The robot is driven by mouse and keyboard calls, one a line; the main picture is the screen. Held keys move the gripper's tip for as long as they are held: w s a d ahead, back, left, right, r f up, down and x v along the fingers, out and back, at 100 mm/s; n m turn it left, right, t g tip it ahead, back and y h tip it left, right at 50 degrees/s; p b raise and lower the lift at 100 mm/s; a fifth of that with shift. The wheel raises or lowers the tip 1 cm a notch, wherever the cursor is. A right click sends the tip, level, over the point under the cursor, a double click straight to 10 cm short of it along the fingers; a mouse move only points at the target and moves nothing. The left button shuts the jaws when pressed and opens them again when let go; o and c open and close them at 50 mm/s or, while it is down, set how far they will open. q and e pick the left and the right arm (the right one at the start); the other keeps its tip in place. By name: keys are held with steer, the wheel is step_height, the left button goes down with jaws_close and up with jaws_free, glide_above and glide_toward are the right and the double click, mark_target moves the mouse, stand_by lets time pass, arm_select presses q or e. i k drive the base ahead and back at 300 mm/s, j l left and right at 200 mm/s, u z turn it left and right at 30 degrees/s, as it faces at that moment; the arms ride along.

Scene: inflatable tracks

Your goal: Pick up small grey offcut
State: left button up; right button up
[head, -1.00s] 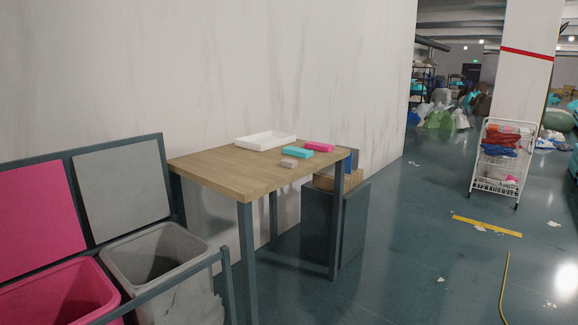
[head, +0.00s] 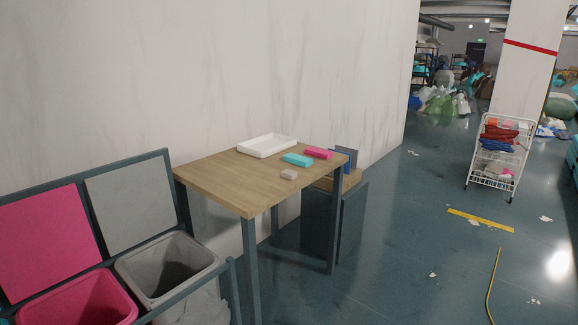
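The small grey offcut (head: 289,174) is a little pale grey block. It lies on the wooden table (head: 222,179), near its front right edge. A turquoise block (head: 297,159) lies just behind it, and a pink block (head: 319,152) lies behind and to the right of that. A white tray (head: 267,146) sits at the table's back edge. Neither of my grippers shows in the head view.
A grey bin (head: 165,262) and a pink bin (head: 82,302) stand in a frame at the lower left, close to the table. A dark cabinet (head: 322,225) stands by the table's right end. A white trolley (head: 496,155) stands far right.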

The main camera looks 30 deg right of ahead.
mark_target(288, 175)
steer(key=i+l, duration=0.2)
steer(key=l, duration=0.15)
steer(key=i+l+u, duration=0.1)
steer(key=l, duration=0.25)
steer(key=i+l, duration=0.25)
steer(key=i+l+u, duration=0.1)
steer(key=l, duration=0.35)
steer(key=i+l, duration=0.25)
steer(key=l, duration=0.15)
steer(key=i+l, duration=0.2)
steer(key=l, duration=0.15)
steer(key=u, duration=0.05)
